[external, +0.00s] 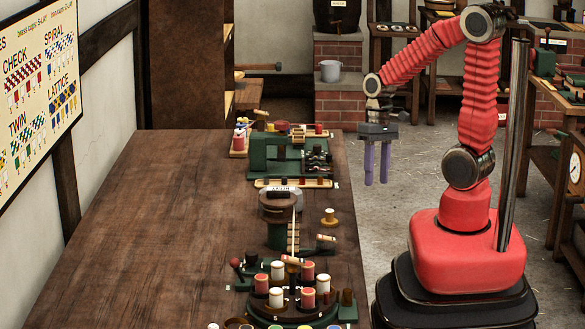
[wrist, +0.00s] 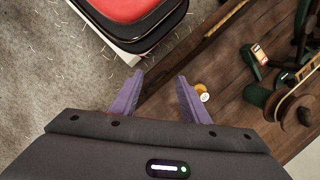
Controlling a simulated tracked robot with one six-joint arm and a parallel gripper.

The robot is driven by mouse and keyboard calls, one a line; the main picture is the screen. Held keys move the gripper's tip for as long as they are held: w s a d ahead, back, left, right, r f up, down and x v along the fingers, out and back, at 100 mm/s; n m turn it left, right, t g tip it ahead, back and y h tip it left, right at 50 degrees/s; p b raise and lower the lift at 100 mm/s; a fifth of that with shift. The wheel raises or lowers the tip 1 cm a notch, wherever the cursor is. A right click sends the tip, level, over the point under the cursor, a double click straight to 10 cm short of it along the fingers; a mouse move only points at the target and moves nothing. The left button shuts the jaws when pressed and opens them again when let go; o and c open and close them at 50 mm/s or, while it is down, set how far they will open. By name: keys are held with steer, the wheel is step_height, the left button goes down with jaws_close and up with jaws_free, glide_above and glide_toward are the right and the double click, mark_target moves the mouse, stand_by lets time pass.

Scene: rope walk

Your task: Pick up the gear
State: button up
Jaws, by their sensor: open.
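My gripper (external: 376,180) hangs with its two purple fingers pointing down, apart and empty, beyond the table's right edge. It also shows in the wrist view (wrist: 160,76), with nothing between the fingers. A small brass-coloured round piece with a knob on top (external: 329,217) stands alone near the table's right edge. It is the likeliest gear, but I cannot make out teeth. In the wrist view the brass-coloured piece (wrist: 201,90) shows just right of the right finger, partly hidden by it. My gripper is above and apart from it.
A turntable of red and white spools (external: 288,304) fills the table's near end. A dark green machine (external: 274,153) stands at the far end, and a round brown-topped device (external: 281,199) left of the brass piece. The table's left side (external: 170,240) is bare.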

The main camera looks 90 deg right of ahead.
step_height(320, 180, down, 8)
steer(key=d+m+t+y, duration=0.2)
steer(key=m+t+y, duration=0.4)
steer(key=m, duration=0.7)
steer(key=w+r+m, duration=0.1)
steer(key=w+d+m+t+y, duration=0.1)
steer(key=w, duration=0.1)
steer(key=w+r+m+t, duration=0.1)
steer(key=w, duration=0.1)
steer(key=shift+d+r+m+y, duration=0.3)
glide_toward(330, 217)
steer(key=x, duration=0.4)
steer(key=shift+w+d+f, duration=0.15)
steer(key=shift+f, duration=0.15)
steer(key=shift+w, duration=0.1)
